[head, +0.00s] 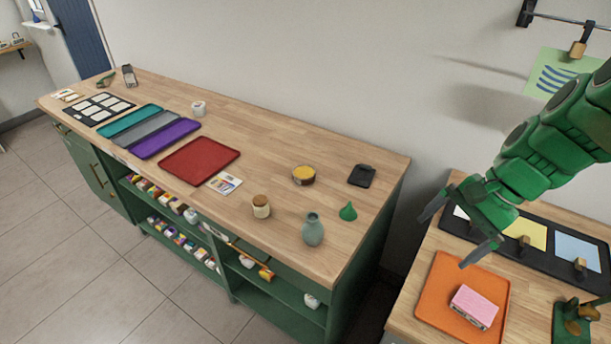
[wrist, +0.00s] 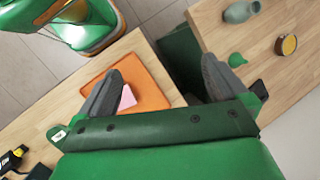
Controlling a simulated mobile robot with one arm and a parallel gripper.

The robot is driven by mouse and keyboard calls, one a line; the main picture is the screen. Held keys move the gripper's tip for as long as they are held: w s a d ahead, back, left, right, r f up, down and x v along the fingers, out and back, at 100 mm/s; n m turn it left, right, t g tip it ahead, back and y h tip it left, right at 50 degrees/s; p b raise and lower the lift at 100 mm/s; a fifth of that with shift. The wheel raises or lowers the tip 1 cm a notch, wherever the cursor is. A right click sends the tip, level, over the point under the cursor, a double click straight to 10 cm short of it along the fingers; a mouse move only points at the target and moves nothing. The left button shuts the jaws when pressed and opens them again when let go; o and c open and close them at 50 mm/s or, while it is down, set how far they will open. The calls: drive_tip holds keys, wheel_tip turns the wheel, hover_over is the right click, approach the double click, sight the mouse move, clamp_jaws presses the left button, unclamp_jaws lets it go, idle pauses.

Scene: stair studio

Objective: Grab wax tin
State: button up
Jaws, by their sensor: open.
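A round, low tin with a yellow top (head: 304,175), which looks like the wax tin, stands on the long wooden counter near its right end. It also shows at the upper right of the wrist view (wrist: 287,45). My gripper (head: 455,232) is open and empty, with its fingers spread above the side table on the right. In the wrist view the gripper (wrist: 160,78) points down over the edge of an orange tray and the gap between the tables. The tin is well to the left of the gripper in the head view, apart from it.
Near the tin are a black flat item (head: 362,175), a green funnel (head: 348,211), a grey-green vase (head: 313,229) and a cork-lidded jar (head: 261,206). A red tray (head: 199,160) lies further left. The orange tray (head: 436,295) holds a pink block (head: 474,306). A gap separates the tables.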

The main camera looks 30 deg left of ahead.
drive_tip(key=w+a+f+m+y, duration=0.2)
drive_tip(key=w+a, duration=0.7)
drive_tip(key=m+g+y, duration=0.3)
drive_tip(key=m+y, duration=0.3)
drive_tip(key=m, duration=0.1)
approach(310, 173)
drive_tip(key=shift+s+a+f, duration=0.5)
drive_tip(key=shift+s+a, duration=0.2)
drive_tip(key=shift+a, duration=0.05)
drive_tip(key=shift+a+f, duration=0.25)
drive_tip(key=shift+a, duration=0.15)
drive_tip(key=shift+x, duration=3.85)
drive_tip(key=shift+w+a+r, duration=0.15)
drive_tip(key=shift+r, duration=0.05)
drive_tip(key=shift+c, duration=0.2)
